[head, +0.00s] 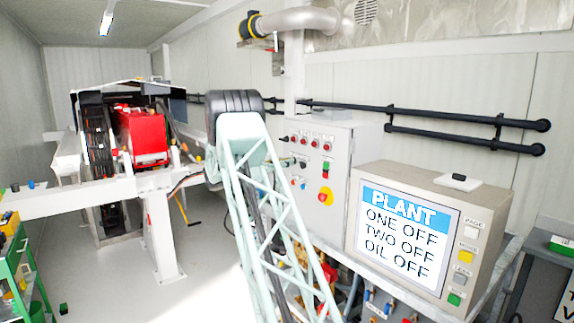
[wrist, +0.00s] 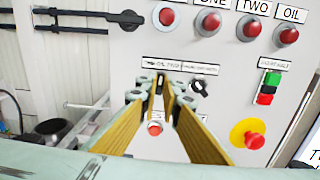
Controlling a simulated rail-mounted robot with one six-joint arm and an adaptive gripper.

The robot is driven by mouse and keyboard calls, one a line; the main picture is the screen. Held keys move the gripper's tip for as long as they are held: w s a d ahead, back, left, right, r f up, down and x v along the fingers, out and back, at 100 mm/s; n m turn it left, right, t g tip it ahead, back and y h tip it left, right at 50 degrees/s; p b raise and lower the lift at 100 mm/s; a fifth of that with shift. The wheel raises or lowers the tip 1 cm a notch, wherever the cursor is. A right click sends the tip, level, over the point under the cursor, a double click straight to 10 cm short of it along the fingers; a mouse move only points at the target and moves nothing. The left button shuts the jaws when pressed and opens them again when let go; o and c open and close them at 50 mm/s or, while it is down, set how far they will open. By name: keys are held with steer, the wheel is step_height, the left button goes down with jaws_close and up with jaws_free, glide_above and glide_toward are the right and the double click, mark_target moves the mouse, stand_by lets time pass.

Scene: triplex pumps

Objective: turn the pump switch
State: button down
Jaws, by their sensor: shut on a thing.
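The grey control panel (head: 341,165) stands behind my arm in the head view, and its front fills much of the wrist view (wrist: 215,60). My gripper (wrist: 160,88) has long yellow fingers that close together at the panel face, under a small label with the words oil pump. The gripper is shut on the pump switch, which the fingertips mostly hide, so its angle cannot be told. A second black switch (wrist: 198,88) sits just right of the fingertips.
Red lamps labelled ONE, TWO and OIL (wrist: 289,36) line the panel top. A red emergency stop on yellow (wrist: 251,138) and a green-red button block (wrist: 268,88) are to the right. A plant screen (head: 405,232) reads ONE OFF, TWO OFF, OIL OFF.

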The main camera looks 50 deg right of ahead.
steer(key=shift+m+b, duration=0.3)
steer(key=shift+b, duration=0.15)
steer(key=shift+s+m+b, duration=0.1)
steer(key=shift+m+b, duration=3.7)
steer(key=shift+b, duration=0.7)
steer(key=c, duration=2.8)
jaws_free()
steer(key=shift+a, duration=0.2)
steer(key=v, duration=1.1)
steer(key=shift+a, duration=0.35)
